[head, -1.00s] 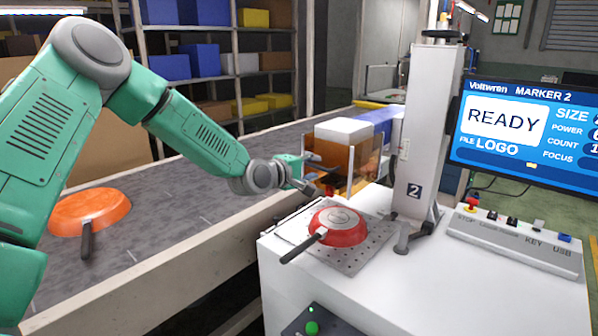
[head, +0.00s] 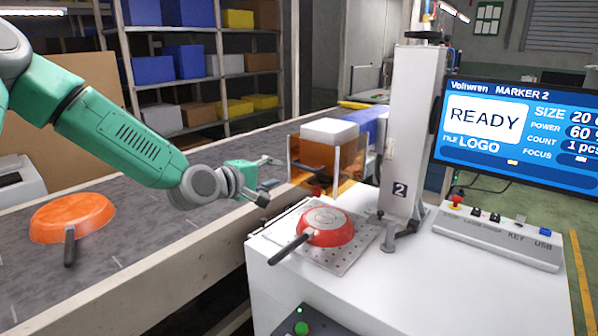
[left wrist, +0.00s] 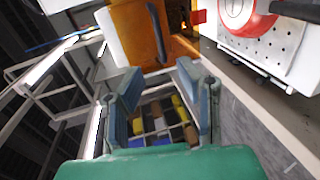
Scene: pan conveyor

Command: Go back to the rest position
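My left gripper (head: 268,181) is open and empty, above the near edge of the conveyor and left of the marking machine. In the left wrist view its two fingers (left wrist: 160,75) stand apart with nothing between them. A red pan (head: 325,227) lies upside down on the perforated plate (head: 352,262), with a mark on its base and its dark handle towards the front left. Part of the red pan also shows in the left wrist view (left wrist: 245,18). My right gripper is not in view.
An orange pan (head: 72,217) lies upside down on the conveyor (head: 150,240) at the left. The marker column (head: 412,140) and an orange-sided guard box (head: 330,160) stand right of my gripper. The monitor (head: 510,165) reads READY. Shelves with bins (head: 185,65) stand behind.

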